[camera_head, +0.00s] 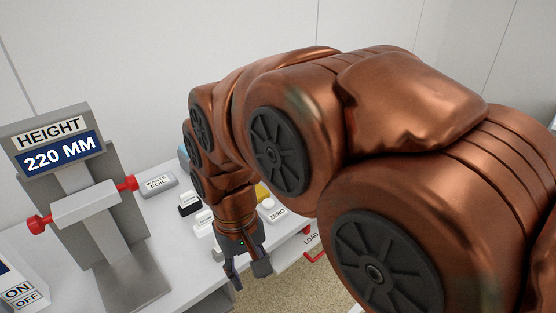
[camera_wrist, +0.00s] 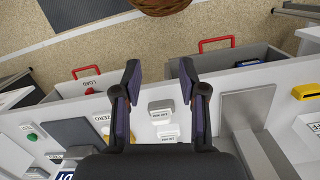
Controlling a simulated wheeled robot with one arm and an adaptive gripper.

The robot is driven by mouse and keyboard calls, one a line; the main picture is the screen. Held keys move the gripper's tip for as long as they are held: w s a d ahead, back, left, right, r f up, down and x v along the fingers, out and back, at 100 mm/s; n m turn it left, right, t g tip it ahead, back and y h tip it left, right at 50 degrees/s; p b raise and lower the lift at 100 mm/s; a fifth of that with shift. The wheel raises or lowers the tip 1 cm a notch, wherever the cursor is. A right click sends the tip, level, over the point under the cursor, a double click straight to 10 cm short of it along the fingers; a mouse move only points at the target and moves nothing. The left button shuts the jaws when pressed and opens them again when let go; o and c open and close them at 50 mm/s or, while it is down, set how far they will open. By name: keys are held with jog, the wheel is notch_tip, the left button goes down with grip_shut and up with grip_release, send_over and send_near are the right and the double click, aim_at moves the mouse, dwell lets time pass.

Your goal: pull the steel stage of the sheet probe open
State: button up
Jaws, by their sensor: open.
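A red handle (camera_wrist: 87,71) is on the front of a pale drawer-like part labelled LOAD (camera_wrist: 93,84), at the left of the wrist view. The handle and label also show in the head view, the handle (camera_head: 316,256) just right of my gripper. I cannot tell for certain whether this is the steel stage of the sheet probe. A ZERO button block (camera_head: 272,211) stands on the bench behind it. My gripper (camera_head: 247,273) is open and empty, fingers pointing down near the bench's front edge. It also shows in the wrist view (camera_wrist: 160,85), touching no handle.
An open drawer with another red handle (camera_wrist: 216,43) stands right of my gripper in the wrist view, holding a blue item. The height gauge (camera_head: 58,146) with red knobs stands at the left of the head view. A WASTE FOIL block (camera_head: 159,184) lies behind. Speckled floor shows beyond the bench.

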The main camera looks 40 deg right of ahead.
jog(key=w+d+r+m+p, duration=0.15)
jog(key=w+d+m, duration=0.25)
jog(key=w+d, duration=0.6)
jog(key=w+d+r+m+b, duration=0.1)
jog(key=w+d+r+m, duration=0.25)
jog(key=w+d, duration=0.65)
jog(key=w+d+f+m, duration=0.2)
jog(key=w+d+f, duration=0.1)
jog(key=d, duration=0.4)
jog(key=w+d+f+m+t+p, duration=0.1)
jog(key=w+d+f+m, duration=0.2)
jog(key=w+d, duration=0.2)
jog(key=w+d+f+m, duration=0.3)
jog(key=w+d, duration=0.1)
jog(key=d, duration=0.4)
jog(key=shift+d+f+p, duration=0.3)
jog(key=shift+d+f, duration=0.05)
jog(key=shift+w+d+f+t, duration=0.1)
jog(key=shift+d+f+t, duration=0.25)
jog(key=shift+d, duration=0.1)
jog(key=shift+f+p, duration=1.25)
jog(key=shift+f, duration=2.55)
jog(key=shift+c, duration=0.4)
grip_shut()
